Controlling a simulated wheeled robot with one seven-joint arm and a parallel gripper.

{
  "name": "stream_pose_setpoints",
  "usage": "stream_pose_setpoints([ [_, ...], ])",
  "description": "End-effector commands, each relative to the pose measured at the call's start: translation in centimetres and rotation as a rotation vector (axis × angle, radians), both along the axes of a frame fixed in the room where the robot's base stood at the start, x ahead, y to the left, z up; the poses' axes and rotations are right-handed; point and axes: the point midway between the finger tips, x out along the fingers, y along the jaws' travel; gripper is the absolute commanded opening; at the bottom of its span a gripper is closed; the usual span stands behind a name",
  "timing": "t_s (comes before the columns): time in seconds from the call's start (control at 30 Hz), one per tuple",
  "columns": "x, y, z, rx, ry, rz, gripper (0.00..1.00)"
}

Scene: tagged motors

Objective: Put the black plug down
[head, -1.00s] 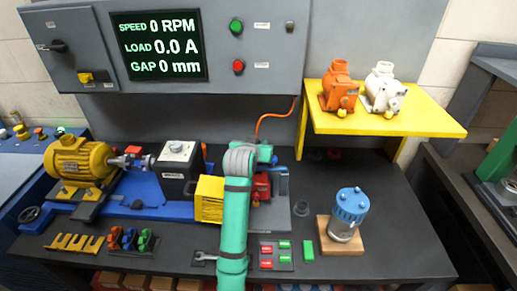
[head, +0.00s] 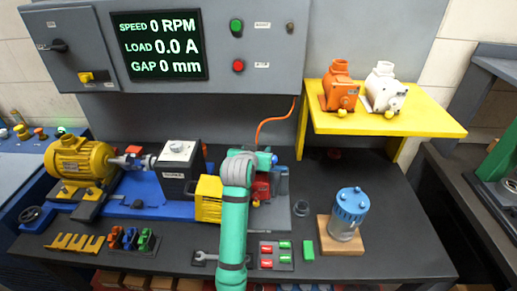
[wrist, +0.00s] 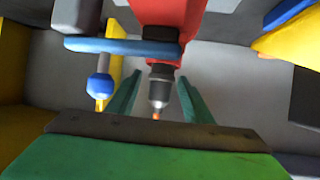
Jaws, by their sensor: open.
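In the wrist view, a dark plug-like piece (wrist: 159,92) with a small orange tip extends from a red block (wrist: 168,14). My gripper (wrist: 159,85) is open, with one teal finger on each side of this dark piece. Gaps show between the piece and the fingers. In the head view, my teal arm covers most of the gripper area, and the black plug cannot be made out there. The red block shows partly to the right of my arm in the head view (head: 261,187).
A blue-topped canister (head: 348,213) stands on a wooden board at right. A tray of red and green pieces (head: 277,255) lies in front. An orange cable (head: 272,122) hangs behind. The bench's right end is clear.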

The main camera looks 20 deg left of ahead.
Motion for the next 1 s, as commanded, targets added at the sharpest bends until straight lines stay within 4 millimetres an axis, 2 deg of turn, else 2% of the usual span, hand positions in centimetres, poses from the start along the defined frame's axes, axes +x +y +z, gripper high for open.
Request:
stream_pose_setpoints([
  [0.2,-4.0,-0.4,2.1,0.0,-0.004,0.0,0.47],
  [0.43,-7.2,-0.7,3.6,0.0,-0.001,0.0,0.47],
  [0.63,-8.3,-0.9,4.1,0.0,0.0,0.0,0.47],
  [1.0,-8.3,-0.9,4.2,0.0,-0.001,0.0,0.47],
])
